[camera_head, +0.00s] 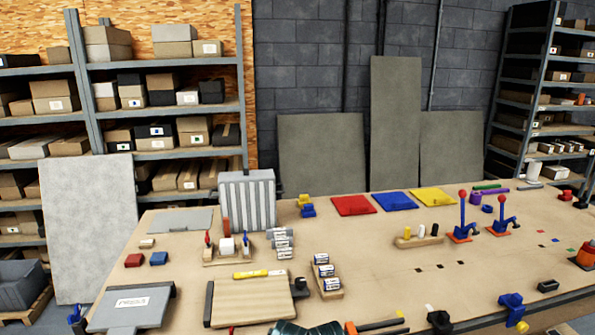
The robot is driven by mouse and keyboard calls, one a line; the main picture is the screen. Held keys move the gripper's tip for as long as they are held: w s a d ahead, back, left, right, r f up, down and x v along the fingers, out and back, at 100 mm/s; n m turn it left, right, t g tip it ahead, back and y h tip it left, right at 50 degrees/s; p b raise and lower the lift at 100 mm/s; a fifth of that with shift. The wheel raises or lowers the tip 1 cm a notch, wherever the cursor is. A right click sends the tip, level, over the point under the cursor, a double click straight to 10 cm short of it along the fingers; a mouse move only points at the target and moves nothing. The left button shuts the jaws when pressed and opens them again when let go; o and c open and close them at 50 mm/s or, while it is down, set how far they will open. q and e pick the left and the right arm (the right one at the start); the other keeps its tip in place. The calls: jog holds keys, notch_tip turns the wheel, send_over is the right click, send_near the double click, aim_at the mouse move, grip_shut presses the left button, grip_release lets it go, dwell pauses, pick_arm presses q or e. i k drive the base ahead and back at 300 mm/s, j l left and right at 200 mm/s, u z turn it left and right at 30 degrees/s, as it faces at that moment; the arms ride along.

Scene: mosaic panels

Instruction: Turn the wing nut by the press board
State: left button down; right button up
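A flat wooden board (252,304) lies near the front edge of the table, left of the middle, and looks like the press board. A black bar (208,303) runs along its left side. A yellow tool (250,274) lies along the board's back edge. Neither of my grippers can be made out in this view.
A grey panel with a white label (132,302) lies left of the board. A holder with white cylinders (327,278) stands close on its right. A dark ribbed shape (307,328) and an orange-handled tool (378,325) are at the front.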

aim_at(79, 312)
jog(key=u, duration=1.6)
